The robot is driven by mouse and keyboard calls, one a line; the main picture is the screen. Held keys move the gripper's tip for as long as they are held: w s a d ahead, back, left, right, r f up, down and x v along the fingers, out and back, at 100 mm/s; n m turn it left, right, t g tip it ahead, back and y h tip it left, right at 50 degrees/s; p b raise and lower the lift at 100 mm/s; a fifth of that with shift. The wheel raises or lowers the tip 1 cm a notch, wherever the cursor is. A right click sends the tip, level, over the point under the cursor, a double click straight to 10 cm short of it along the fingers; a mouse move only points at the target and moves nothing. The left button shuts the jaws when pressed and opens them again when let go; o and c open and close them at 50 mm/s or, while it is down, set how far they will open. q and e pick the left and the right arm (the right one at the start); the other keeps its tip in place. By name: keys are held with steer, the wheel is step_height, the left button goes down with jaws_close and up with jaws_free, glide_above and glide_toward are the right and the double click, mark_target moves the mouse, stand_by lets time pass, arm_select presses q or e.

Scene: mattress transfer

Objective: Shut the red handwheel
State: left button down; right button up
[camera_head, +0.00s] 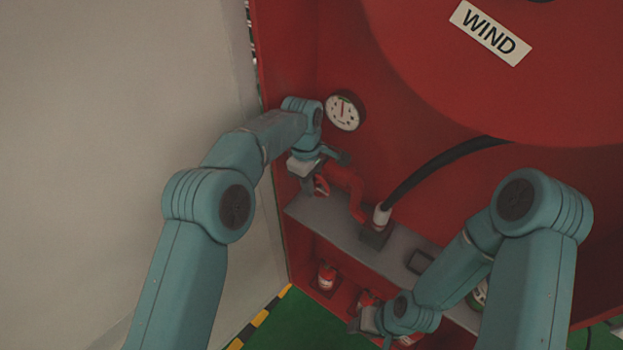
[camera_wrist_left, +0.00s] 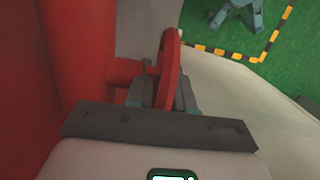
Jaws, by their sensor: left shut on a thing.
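The red handwheel (camera_head: 322,185) sits on the red pipe (camera_head: 350,182) inside the red cabinet, below a round gauge. It is mostly hidden by my left gripper (camera_head: 316,178) in the head view. In the left wrist view the handwheel (camera_wrist_left: 170,62) shows edge-on, with the fingers of my left gripper (camera_wrist_left: 165,92) shut on its rim. The pipe (camera_wrist_left: 118,70) joins it from the left there. My right gripper (camera_head: 368,325) is low in the head view, away from the handwheel, near the lower shelf. Its fingers are too small and dark to tell their state.
The white gauge (camera_head: 343,111) is on the cabinet wall just above my left wrist. A black hose (camera_head: 430,172) curves up from the grey shelf (camera_head: 333,222). Red extinguisher-like items (camera_head: 327,277) stand below. A pale wall (camera_head: 110,90) lies left of the cabinet.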

arm_select(q)
steer(key=c, duration=1.1)
jaws_free()
steer(key=shift+r, duration=0.1)
steer(key=shift+r, duration=0.2)
steer(key=r, duration=0.1)
steer(key=r+b, duration=0.1)
steer(key=r, duration=0.3)
steer(key=shift+w+a, duration=0.2)
steer(key=shift+a, duration=0.05)
steer(key=r, duration=0.3)
steer(key=r+p, duration=0.1)
steer(key=r, duration=0.1)
steer(key=shift+w+a+r, duration=0.15)
steer(key=shift+w+a, duration=0.05)
steer(key=shift+a, duration=0.05)
steer(key=shift+a+r, duration=0.1)
steer(key=shift+r, duration=0.55)
